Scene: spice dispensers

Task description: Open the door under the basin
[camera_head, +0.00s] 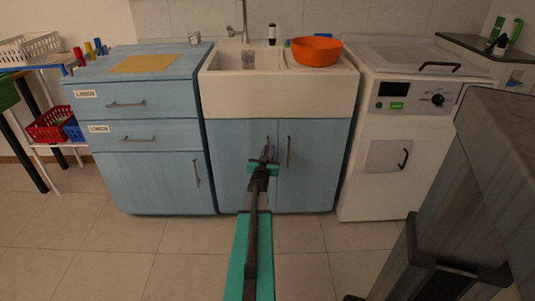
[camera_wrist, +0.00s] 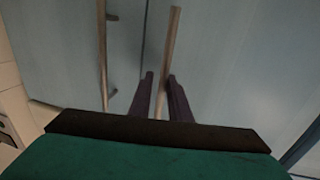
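The white basin (camera_head: 275,92) sits on a blue cabinet with a left door (camera_head: 236,175) and a right door (camera_head: 315,175), both looking closed. The right door's upright handle (camera_head: 289,152) is free. My gripper (camera_head: 265,158) is in front of the left door's handle (camera_head: 268,143), near the seam between the doors. In the wrist view my two dark fingers (camera_wrist: 160,78) are apart, with a bar handle (camera_wrist: 171,50) running between them. The other handle (camera_wrist: 103,50) stands to the left there. Whether a finger touches the bar cannot be told.
A blue drawer cabinet (camera_head: 150,175) stands left of the basin and a white washing machine (camera_head: 390,190) right. An orange bowl (camera_head: 316,52) sits on the basin's right side. A grey table-like piece (camera_head: 505,150) is at the near right. The tiled floor (camera_head: 180,265) at the front left is clear.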

